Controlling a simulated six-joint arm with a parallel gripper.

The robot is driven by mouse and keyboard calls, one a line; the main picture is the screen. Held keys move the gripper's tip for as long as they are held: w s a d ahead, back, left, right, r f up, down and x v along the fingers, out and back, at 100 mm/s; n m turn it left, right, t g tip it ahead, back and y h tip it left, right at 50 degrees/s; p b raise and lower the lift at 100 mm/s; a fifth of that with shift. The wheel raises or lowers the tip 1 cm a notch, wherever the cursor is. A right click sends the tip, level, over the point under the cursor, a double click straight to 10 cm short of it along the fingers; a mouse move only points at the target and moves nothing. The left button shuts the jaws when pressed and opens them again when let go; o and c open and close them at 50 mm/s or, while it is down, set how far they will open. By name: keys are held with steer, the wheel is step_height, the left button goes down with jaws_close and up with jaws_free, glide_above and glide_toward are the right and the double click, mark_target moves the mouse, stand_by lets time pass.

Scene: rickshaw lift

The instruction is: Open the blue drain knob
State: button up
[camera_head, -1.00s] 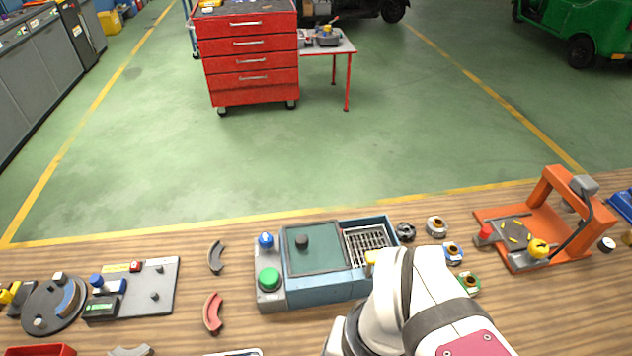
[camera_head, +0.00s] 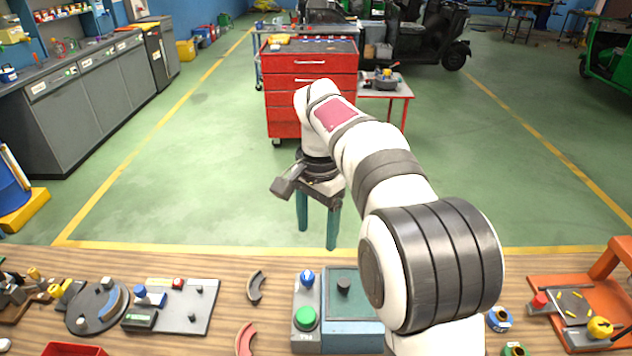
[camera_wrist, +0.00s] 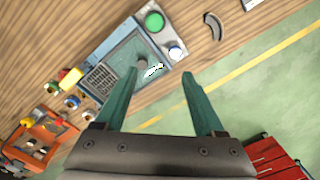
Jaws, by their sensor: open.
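The blue drain knob (camera_head: 308,278) sits on the grey control strip at the left end of the parts washer (camera_head: 352,336), behind a green button (camera_head: 306,318). In the wrist view the knob (camera_wrist: 176,53) looks pale, beside the green button (camera_wrist: 154,21). My gripper (camera_head: 318,222) has two teal fingers pointing down, apart and empty. It hangs above and beyond the knob, near the table's far edge. In the wrist view my gripper (camera_wrist: 160,73) shows both fingers spread, with the knob between and ahead of the tips. My arm hides the washer's right part in the head view.
A black knob (camera_head: 343,286) stands on the washer's lid. A dark curved piece (camera_head: 255,288) and a red one (camera_head: 245,340) lie to the left. An orange press frame (camera_head: 580,310) stands at right. A red tool cabinet (camera_head: 285,105) is on the floor beyond.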

mark_target(307, 275)
steer(key=shift+m, duration=0.3)
steer(key=w+f, duration=0.1)
steer(key=f, duration=0.5)
steer(key=w+a+f, duration=0.1)
steer(key=f, duration=0.5)
steer(key=w+a+f, duration=0.1)
steer(key=f, duration=0.4)
steer(key=shift+w+f, duration=0.35)
steer(key=shift+f, duration=0.05)
jaws_close()
